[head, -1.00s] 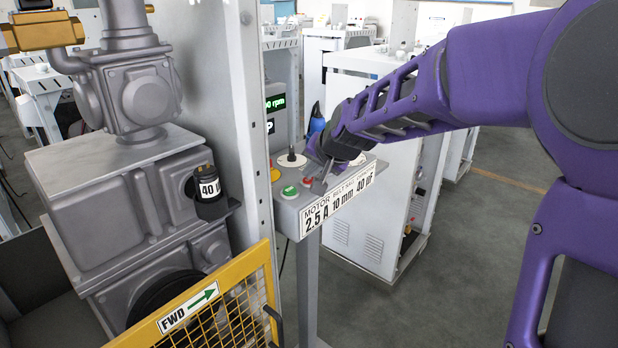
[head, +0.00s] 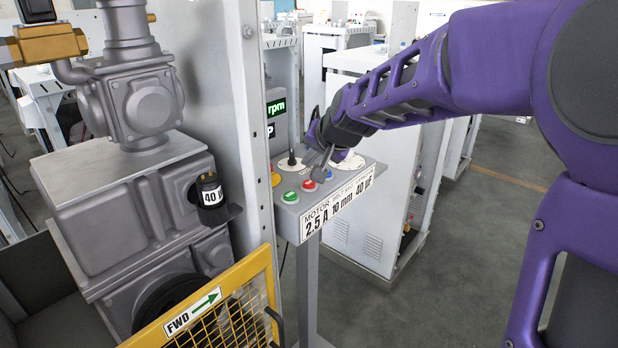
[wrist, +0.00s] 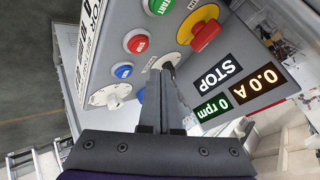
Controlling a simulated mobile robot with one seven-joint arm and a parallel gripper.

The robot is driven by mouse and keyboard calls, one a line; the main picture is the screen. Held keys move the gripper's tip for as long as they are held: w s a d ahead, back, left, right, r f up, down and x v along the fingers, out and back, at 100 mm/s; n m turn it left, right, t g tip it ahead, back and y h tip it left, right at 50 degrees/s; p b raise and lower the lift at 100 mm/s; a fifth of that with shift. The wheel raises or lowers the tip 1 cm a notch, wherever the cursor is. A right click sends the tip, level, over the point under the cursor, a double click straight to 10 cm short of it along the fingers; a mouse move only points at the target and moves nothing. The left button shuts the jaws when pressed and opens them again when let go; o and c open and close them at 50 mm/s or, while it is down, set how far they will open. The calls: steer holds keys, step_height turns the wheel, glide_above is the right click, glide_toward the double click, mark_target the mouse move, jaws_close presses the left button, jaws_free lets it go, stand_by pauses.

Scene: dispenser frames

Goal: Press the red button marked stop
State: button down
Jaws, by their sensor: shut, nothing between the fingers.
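The round red button (head: 309,185) sits on the sloping grey control panel between the green button (head: 290,197) and a blue button (head: 328,173). The wrist view shows the red button (wrist: 138,42) with small, upside-down white lettering. A larger red mushroom knob (wrist: 205,35) on a yellow base is separate from it. My gripper (head: 318,172) is shut and empty, just above the panel. In the wrist view my gripper tips (wrist: 162,65) lie below and right of the red button, not covering it. I see no contact with it.
A display (wrist: 228,105) reads STOP, 0 rpm and 0.0 A. A yellow mesh guard (head: 235,300) and a grey post (head: 242,130) stand left of the panel.

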steer(key=shift+r+p, duration=0.65)
steer(key=shift+r, duration=0.65)
